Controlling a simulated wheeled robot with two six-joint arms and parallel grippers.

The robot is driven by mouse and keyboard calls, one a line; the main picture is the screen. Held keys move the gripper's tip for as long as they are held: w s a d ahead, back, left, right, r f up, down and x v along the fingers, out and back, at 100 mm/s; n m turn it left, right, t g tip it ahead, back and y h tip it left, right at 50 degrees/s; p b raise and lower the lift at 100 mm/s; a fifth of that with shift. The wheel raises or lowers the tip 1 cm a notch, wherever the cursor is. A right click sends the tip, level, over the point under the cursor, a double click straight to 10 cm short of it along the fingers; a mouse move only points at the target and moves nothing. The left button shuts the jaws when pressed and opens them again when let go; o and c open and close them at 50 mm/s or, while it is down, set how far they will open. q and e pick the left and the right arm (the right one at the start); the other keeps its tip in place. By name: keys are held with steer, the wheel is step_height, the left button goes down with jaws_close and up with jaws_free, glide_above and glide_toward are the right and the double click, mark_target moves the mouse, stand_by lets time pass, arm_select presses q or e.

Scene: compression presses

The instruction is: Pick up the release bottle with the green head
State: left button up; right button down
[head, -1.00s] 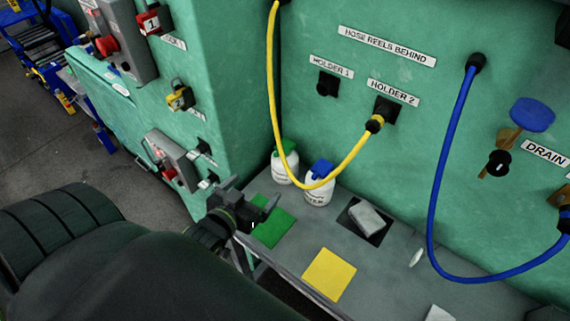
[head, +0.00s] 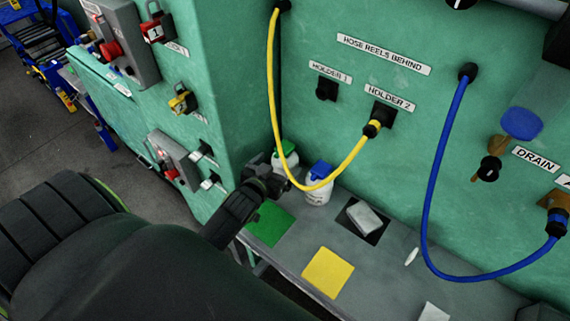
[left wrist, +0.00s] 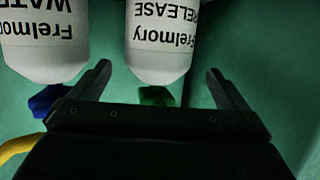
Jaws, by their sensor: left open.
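The release bottle (head: 291,160) is white with a green head and stands at the back of the shelf against the green wall, partly hidden by my left gripper (head: 273,176). In the left wrist view, which is upside down, the release bottle (left wrist: 160,40) shows its label reading RELEASE. It lies between the two spread fingers of my left gripper (left wrist: 158,69), with a gap on each side. The fingers are open and hold nothing. My right gripper is not in view.
A white water bottle with a blue head (head: 318,183) stands close to the right. A yellow hose (head: 274,90) hangs in front of the bottles. A green mat (head: 268,223), a yellow mat (head: 328,272) and a pale block (head: 364,217) lie on the grey shelf (head: 395,270).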

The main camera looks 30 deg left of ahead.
mark_target(285, 159)
arm_select(q)
steer(key=shift+p+x, duration=0.45)
steer(key=shift+x, duration=1.9)
steer(key=shift+d, duration=0.15)
steer(key=c, duration=1.3)
steer(key=shift+r, duration=0.1)
